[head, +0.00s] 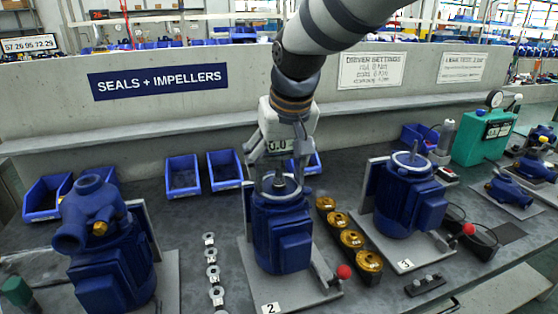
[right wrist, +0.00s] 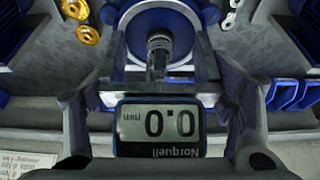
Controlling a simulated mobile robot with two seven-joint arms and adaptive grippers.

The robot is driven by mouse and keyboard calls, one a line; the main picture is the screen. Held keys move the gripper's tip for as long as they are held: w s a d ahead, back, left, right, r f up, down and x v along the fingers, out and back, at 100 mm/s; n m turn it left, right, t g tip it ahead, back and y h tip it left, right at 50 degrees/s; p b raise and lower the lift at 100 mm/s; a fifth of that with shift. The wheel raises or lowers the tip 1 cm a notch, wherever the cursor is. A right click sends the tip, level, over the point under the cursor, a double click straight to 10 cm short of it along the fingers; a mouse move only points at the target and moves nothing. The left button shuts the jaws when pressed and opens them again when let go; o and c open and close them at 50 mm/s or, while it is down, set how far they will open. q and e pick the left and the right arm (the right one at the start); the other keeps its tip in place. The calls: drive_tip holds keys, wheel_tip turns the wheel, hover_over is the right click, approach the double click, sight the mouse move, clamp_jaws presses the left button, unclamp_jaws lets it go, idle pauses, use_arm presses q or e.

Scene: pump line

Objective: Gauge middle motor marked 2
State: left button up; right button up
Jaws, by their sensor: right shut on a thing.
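The middle blue motor (head: 281,232) stands upright on a grey plate with a tag marked 2 (head: 271,308). Its round top face and shaft also show in the right wrist view (right wrist: 178,28). My right gripper (head: 277,165) is directly over this motor, shut on a gauge (head: 281,146). In the right wrist view the gauge (right wrist: 158,126) appears upside down, with its display reading 0.0 mm. The gauge's lower end is at the shaft top; I cannot tell whether they touch. My left gripper is out of view.
Motor 3 (head: 407,200) stands at right and a blue pump (head: 100,245) at left. Brass impellers (head: 352,239) line motor 2's right side; grey rings (head: 211,255) lie at its left. A red-knobbed lever (head: 344,271) sits by its base. Blue bins (head: 183,177) stand behind.

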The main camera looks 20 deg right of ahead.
drive_tip(key=shift+f, duration=0.15)
idle(0.5)
drive_tip(key=shift+o, duration=0.2)
drive_tip(key=o, duration=1.5)
drive_tip(key=shift+r, duration=4.5)
